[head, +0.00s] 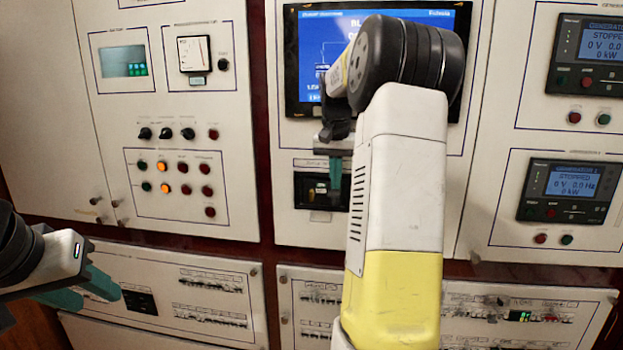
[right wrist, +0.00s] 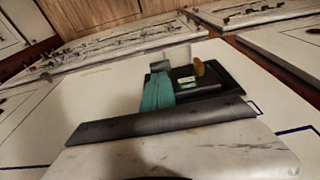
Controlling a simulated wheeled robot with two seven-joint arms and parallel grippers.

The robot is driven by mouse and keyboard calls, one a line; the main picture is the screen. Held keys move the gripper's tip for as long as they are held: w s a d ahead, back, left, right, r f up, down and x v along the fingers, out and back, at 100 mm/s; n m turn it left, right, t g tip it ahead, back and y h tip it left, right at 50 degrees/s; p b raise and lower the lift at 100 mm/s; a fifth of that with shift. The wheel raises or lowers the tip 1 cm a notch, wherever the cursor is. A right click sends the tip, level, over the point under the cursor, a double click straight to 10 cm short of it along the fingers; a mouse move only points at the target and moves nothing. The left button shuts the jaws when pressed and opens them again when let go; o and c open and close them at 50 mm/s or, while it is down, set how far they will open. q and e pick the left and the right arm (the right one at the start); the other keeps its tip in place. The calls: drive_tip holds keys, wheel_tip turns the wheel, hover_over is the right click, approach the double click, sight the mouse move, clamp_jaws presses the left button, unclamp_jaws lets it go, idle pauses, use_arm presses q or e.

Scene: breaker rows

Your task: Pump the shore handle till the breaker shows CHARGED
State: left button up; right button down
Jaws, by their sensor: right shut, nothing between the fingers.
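The breaker is a black unit (head: 305,187) set in a white panel below the blue screen. It also shows in the right wrist view (right wrist: 228,90), with a small pale label and a yellow part (right wrist: 198,67) on its face. I cannot read any CHARGED marking, and I cannot make out the handle for sure. My right gripper (head: 335,172) is shut with its teal fingers (right wrist: 158,92) together and empty. It is in front of the breaker and hides part of it; I cannot tell whether it touches. My left gripper (head: 88,288) is open and empty at the lower left, away from the breaker.
A blue screen (head: 306,45) is partly hidden behind my right arm. A panel of knobs and lamps (head: 175,185), some lit orange, stands at the left. Generator displays (head: 573,183) reading STOPPED are at the right. Lower panels (head: 215,318) carry rows of small breakers.

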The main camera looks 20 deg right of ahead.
drive_tip(key=shift+s, duration=0.1)
drive_tip(key=shift+s+a+f+t, duration=0.1)
drive_tip(key=shift+s+a+t, duration=0.05)
drive_tip(key=shift+t, duration=0.25)
